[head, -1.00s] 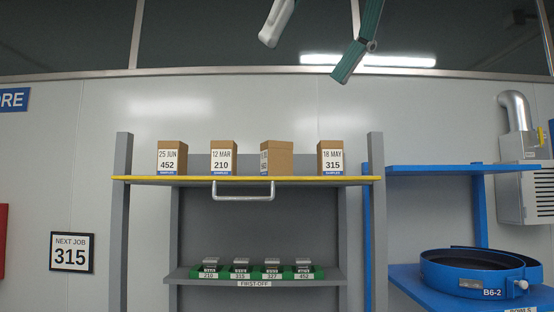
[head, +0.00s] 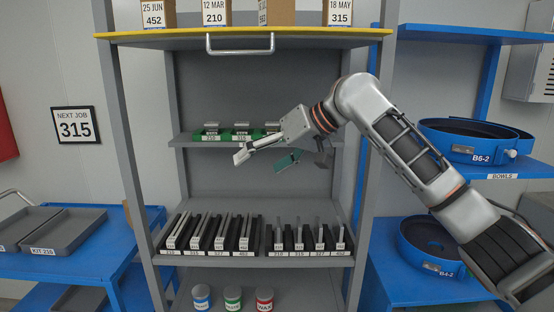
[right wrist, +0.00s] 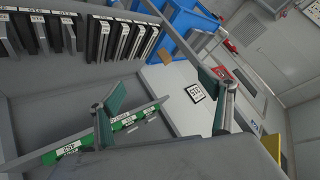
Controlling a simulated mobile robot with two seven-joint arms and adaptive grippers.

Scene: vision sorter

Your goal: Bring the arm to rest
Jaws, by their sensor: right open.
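My right arm (head: 400,140) comes in from the right, bent, in front of the grey rack (head: 258,75). My right gripper (head: 283,158) is open and empty before the first-off shelf, covering part of that shelf's right side. In the right wrist view its two green-padded fingers (right wrist: 165,108) stand wide apart with nothing held between them. My left gripper is not in view.
Labelled boxes (head: 214,12) stand on the yellow-edged top shelf. Green-based parts (head: 208,135) are on the middle shelf. Black and grey slotted pieces (head: 205,232) and cans (head: 233,297) sit lower. Blue shelves with bowls (head: 470,142) stand right; trays (head: 75,230) left.

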